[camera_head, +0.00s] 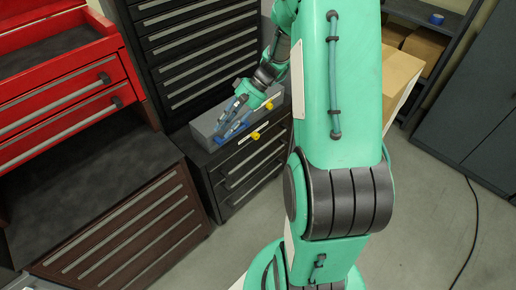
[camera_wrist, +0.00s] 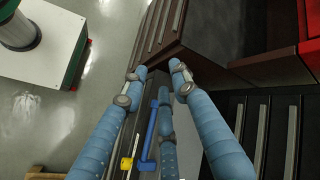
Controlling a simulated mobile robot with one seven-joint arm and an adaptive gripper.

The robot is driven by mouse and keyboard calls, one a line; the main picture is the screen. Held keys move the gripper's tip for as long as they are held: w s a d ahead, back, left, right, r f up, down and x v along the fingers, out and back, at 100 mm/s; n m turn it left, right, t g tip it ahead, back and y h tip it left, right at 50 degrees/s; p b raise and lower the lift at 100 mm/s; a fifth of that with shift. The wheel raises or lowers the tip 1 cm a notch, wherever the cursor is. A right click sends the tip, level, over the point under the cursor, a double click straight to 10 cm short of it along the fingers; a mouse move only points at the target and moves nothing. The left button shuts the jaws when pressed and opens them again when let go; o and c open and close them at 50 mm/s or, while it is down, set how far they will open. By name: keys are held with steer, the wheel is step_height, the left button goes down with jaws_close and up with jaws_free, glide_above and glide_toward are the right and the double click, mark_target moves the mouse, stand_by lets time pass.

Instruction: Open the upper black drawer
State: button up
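The low black drawer unit (camera_head: 222,184) stands at the centre in the head view, with several long pale handles on its front. Its top drawer front (camera_head: 247,151) looks closed. My gripper (camera_head: 232,113) is above the unit's top, over a grey block, pointing down and left. In the wrist view my gripper (camera_wrist: 160,72) has its blue fingers spread, with nothing seen between the tips. A blue angled bar (camera_wrist: 149,135) and a yellow piece (camera_wrist: 127,163) lie below the fingers. The fingers partly hide the unit there, and contact with it cannot be told.
A grey block (camera_head: 208,128) and yellow knobs (camera_head: 255,135) are at the unit's top. A tall black drawer cabinet (camera_head: 190,45) stands behind. A brown drawer cabinet (camera_head: 120,235) and a red one (camera_head: 65,95) are at left.

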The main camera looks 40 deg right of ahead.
steer(key=s+d+f+m+t+p, duration=0.25)
steer(key=d+f+m+t, duration=0.5)
steer(key=d+f, duration=1.6)
steer(key=m+t+h, duration=0.2)
steer(key=t, duration=0.3)
glide_toward(260, 150)
steer(key=d+v, duration=0.1)
steer(key=v, duration=0.3)
steer(key=shift+w+a+f, duration=0.25)
steer(key=shift+w+f, duration=0.1)
steer(key=shift+w+b, duration=0.15)
steer(key=shift+b, duration=0.15)
steer(key=x, duration=0.4)
steer(key=b+x, duration=0.1)
steer(key=x, duration=0.8)
steer(key=shift+w+a+f, duration=0.15)
steer(key=shift+w+f, duration=0.05)
steer(key=shift+f, duration=0.1)
jaws_close()
